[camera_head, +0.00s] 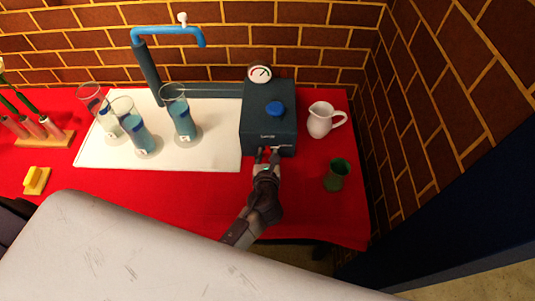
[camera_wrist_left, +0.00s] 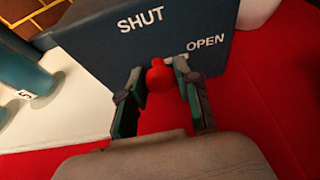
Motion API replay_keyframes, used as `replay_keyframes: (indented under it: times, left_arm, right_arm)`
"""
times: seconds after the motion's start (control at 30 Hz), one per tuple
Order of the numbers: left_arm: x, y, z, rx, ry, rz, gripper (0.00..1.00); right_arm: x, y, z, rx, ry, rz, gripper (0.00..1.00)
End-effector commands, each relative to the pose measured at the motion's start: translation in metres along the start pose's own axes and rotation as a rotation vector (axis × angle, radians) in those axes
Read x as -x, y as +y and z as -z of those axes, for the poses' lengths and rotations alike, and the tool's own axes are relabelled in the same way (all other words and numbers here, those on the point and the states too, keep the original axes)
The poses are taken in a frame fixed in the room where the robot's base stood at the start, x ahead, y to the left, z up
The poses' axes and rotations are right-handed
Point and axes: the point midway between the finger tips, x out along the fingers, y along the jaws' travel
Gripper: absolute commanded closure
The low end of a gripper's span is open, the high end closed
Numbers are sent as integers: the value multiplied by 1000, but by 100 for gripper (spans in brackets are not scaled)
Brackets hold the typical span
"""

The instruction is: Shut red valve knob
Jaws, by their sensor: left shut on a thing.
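The red valve knob (camera_wrist_left: 160,76) is on the front face of a dark blue box (camera_head: 257,117). In the left wrist view the face carries the words SHUT at upper left and OPEN at right. My left gripper (camera_head: 267,156) is at the front of the box in the head view. In the wrist view its fingers (camera_wrist_left: 162,88) are on either side of the red knob, shut on it. The knob is hidden by the gripper in the head view. My right gripper is not in view.
A blue knob (camera_head: 275,109) and a gauge (camera_head: 260,74) are on the box. A white jug (camera_head: 321,120) and green cup (camera_head: 337,174) stand to the right.

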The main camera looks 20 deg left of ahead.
Motion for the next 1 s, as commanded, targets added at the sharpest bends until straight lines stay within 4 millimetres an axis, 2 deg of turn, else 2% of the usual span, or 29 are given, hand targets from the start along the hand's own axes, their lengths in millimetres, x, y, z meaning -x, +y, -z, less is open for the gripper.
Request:
replay_keyframes:
  times: [0.27, 0.47, 0.77, 1.0]
  left_arm:
    - [0, 0, 0, 21, -1, 10, 100]
    - [0, 1, -1, 102, -2, 44, 100]
    - [-1, 4, 1, 335, -3, 141, 100]
    - [-2, 5, 4, 548, -4, 229, 100]
  right_arm:
    - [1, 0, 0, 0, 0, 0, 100]
    - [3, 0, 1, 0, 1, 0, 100]
    - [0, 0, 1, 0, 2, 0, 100]
    - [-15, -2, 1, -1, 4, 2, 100]
